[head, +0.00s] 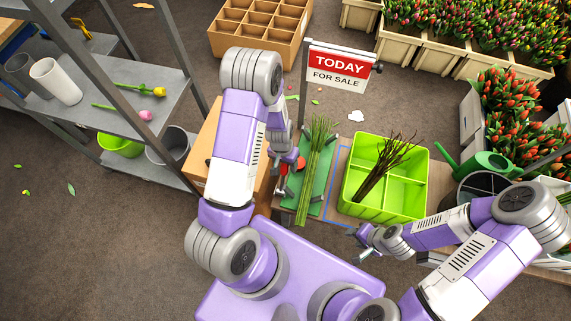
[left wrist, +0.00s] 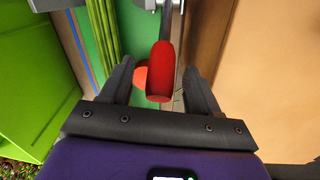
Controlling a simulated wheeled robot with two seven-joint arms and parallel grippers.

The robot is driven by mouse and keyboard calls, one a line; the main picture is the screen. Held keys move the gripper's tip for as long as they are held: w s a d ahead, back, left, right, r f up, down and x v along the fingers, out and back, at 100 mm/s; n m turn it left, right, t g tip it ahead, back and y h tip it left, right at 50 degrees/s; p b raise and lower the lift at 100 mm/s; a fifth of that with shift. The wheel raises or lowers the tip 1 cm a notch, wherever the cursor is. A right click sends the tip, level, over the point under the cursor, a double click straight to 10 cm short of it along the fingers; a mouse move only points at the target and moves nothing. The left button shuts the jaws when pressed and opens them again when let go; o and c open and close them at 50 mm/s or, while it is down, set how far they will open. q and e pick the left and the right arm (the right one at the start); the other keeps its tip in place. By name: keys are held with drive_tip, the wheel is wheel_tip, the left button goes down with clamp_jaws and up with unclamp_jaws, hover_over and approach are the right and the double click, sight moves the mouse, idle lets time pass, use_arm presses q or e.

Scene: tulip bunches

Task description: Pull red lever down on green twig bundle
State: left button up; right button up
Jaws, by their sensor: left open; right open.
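The green twig bundle (head: 318,150) lies lengthwise on a green board (head: 291,206); its stalks also show in the left wrist view (left wrist: 103,28). The red lever (head: 301,163) is beside the bundle, partly hidden by my left arm. In the left wrist view the red lever grip (left wrist: 160,72) hangs on a grey rod between the two fingers of my left gripper (left wrist: 159,68). These fingers are open, with a gap on each side of the grip. My right gripper (head: 364,246) is open and empty, low and right of the board.
A lime-green divided crate (head: 411,206) with dark twigs stands right of the board. A "TODAY FOR SALE" sign (head: 340,68) rises behind. A cardboard box (head: 203,140) is left of the board. A grey shelf (head: 120,105) is further left.

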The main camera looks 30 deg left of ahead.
use_arm(q)
clamp_jaws()
idle(0.3)
